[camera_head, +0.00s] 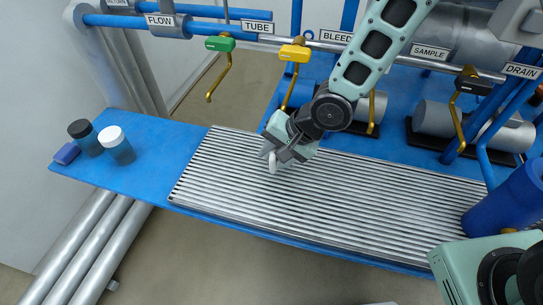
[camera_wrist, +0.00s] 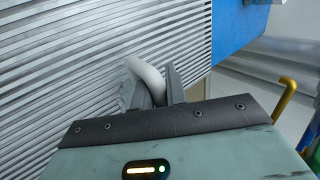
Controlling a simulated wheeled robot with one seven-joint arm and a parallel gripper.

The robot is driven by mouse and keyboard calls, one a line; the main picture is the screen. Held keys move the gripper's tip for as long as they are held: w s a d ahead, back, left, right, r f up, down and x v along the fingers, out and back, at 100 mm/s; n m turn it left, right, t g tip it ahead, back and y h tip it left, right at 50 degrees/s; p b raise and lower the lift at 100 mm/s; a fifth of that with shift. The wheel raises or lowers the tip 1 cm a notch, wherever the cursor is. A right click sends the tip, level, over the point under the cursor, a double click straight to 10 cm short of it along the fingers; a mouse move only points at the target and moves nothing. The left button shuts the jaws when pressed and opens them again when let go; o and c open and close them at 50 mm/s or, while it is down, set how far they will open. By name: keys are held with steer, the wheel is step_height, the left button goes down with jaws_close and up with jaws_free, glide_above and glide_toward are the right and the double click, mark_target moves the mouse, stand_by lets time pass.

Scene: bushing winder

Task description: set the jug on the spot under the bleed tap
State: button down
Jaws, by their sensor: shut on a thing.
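My gripper (camera_head: 273,158) is shut on a white curved piece (camera_wrist: 147,76), which looks like the jug's handle; it also shows in the head view (camera_head: 272,166). The rest of the jug cannot be made out. The gripper is over the left part of the ribbed grate (camera_head: 350,205); I cannot tell whether the held thing touches it. The BLEED label (camera_head: 335,37) is on the rail at the back, partly behind my arm. A yellow-handled tap (camera_head: 294,54) is left of it, and a brass spout (camera_head: 374,112) right of it. I cannot tell which is bleed. No marked spot shows.
A black-capped jar (camera_head: 88,142), a white-capped jar (camera_head: 119,150) and a small blue block (camera_head: 66,153) stand on the blue bench's left end. A green-handled tap (camera_head: 219,44) hangs at back left. A blue cylinder (camera_head: 508,199) stands at the right. The middle grate is clear.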

steer(key=shift+w+d+f+b, duration=0.15)
steer(key=shift+f+b, duration=0.1)
steer(key=shift+f, duration=0.65)
steer(key=shift+w+a+f+b, duration=0.1)
steer(key=shift+f+b, duration=0.1)
steer(key=shift+f, duration=0.7)
steer(key=shift+f, duration=0.15)
steer(key=c, duration=1.4)
jaws_free()
